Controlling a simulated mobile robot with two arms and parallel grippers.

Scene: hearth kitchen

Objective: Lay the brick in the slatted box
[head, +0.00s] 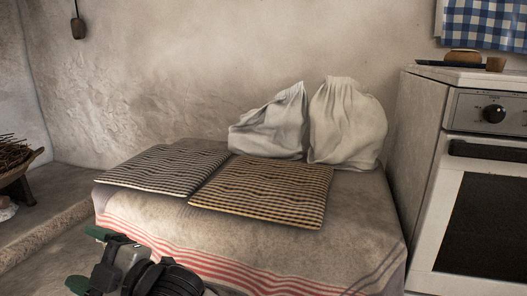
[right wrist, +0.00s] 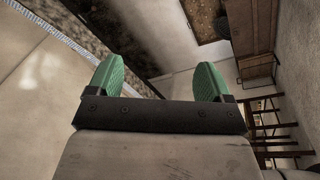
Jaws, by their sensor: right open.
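Neither the brick nor the slatted box can be made out in the head view or the right wrist view. My right gripper (head: 87,259) is at the lower left of the head view, in front of the cloth-covered bench. In the right wrist view its two green fingers (right wrist: 158,80) stand wide apart, with nothing held between them. My left gripper is in neither view.
The cloth-covered bench (head: 352,235) holds two checked cushions (head: 262,190) and two white sacks (head: 346,122). A white stove (head: 425,215) stands to its right. A basket of twigs (head: 14,155) is at the far left. Wooden furniture (right wrist: 257,70) shows in the right wrist view.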

